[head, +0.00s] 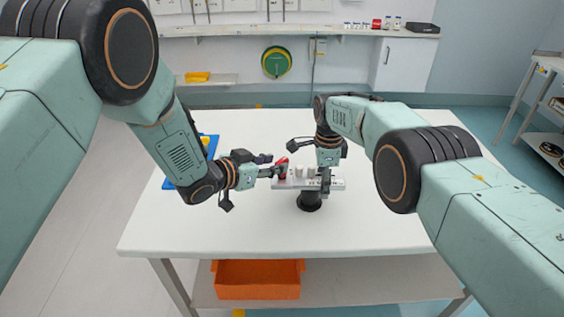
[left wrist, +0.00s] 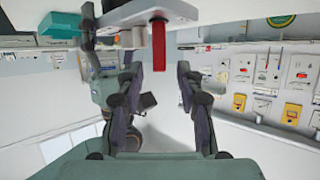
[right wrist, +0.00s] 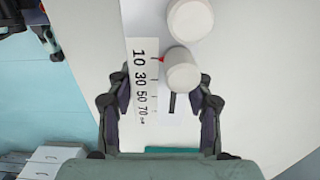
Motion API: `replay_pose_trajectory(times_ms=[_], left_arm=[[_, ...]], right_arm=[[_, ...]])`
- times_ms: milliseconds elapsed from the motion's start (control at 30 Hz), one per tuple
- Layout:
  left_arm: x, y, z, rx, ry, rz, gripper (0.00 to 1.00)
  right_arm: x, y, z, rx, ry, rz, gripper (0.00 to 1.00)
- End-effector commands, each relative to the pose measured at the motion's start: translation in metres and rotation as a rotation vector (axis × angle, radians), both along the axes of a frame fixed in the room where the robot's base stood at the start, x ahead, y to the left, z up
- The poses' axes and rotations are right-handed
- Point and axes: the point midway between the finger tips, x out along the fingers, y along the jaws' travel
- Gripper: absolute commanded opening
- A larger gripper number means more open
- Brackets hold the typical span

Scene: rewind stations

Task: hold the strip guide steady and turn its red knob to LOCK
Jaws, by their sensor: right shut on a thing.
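The strip guide (head: 338,184) is a pale plate with white rollers on a black pedestal (head: 310,201), standing on the white table. Its red knob (head: 282,168) is at the plate's left end. The right wrist view shows its scale (right wrist: 142,85), with a small red pointer near the 10 and 30 marks. My right gripper (head: 325,181) is shut on the guide's plate. My left gripper (head: 274,169) is open at the knob. In the left wrist view the red knob (left wrist: 159,45) lies between the fingertips' lines, with a gap on each side. LOCK lettering is not readable.
A blue tray (head: 170,184) with something yellow lies on the table's left, behind my left arm. An orange bin (head: 257,280) sits on the shelf below. The table (head: 240,230) is clear in front of the guide.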

Motion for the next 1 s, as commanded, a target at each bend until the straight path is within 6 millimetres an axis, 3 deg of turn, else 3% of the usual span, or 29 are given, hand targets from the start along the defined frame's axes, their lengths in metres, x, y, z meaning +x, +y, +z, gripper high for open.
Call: replay_pose_trajectory(times_ms=[300, 700, 1000], left_arm=[[0.024, -0.022, -0.014, -0.001, 0.001, -0.001, 0.37], [0.027, -0.026, -0.016, -0.001, 0.001, -0.001, 0.37], [0.027, -0.025, -0.015, -0.001, 0.001, 0.0, 0.11]], right_arm=[[-0.002, 0.0, -0.003, 0.0, 0.005, 0.0, 0.05], [-0.002, 0.0, -0.003, 0.0, 0.006, 0.0, 0.05], [-0.002, 0.0, -0.003, 0.0, 0.006, 0.0, 0.05]])
